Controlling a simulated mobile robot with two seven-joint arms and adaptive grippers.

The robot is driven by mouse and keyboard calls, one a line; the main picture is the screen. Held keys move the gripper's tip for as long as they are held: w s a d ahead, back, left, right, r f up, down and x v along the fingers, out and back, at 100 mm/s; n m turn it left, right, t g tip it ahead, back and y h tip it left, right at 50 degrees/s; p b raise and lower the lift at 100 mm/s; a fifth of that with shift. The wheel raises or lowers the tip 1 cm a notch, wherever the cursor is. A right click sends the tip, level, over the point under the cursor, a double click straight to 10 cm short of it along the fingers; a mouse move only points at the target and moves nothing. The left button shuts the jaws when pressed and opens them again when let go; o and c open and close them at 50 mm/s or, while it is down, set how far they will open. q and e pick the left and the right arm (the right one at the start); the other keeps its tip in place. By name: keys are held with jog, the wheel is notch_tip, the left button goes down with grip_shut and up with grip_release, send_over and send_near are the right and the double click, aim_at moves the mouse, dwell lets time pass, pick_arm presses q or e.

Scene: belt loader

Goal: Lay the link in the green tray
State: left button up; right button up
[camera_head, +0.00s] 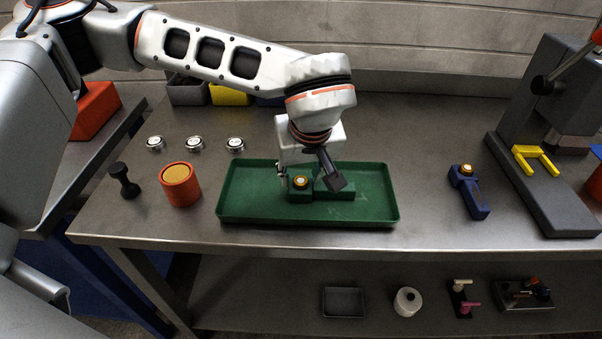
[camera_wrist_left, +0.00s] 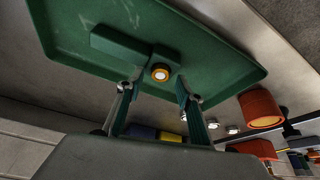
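The green tray (camera_head: 386,207) stands on the bench in the middle of the head view; it also shows in the left wrist view (camera_wrist_left: 225,62). A green link (camera_head: 340,192) with a gold-ringed hole at one end lies in it, and it fills the upper middle of the left wrist view (camera_wrist_left: 120,45). My left gripper (camera_head: 302,172) is over the tray at the link's ringed end. In the left wrist view its fingers (camera_wrist_left: 158,92) are spread apart, with the ring seen between and beyond them. I see no grip on the link. My right gripper is not in view.
A blue link (camera_head: 474,197) lies right of the tray, before a grey press (camera_head: 540,185) with a yellow fork. Left are an orange cup (camera_head: 180,185), a black handle (camera_head: 124,182) and three silver discs (camera_head: 195,144). Bins (camera_head: 188,92) stand behind.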

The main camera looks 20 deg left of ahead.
pick_arm(q)
jog(key=v, duration=1.1)
jog(key=shift+r, duration=0.25)
jog(key=shift+s, duration=0.1)
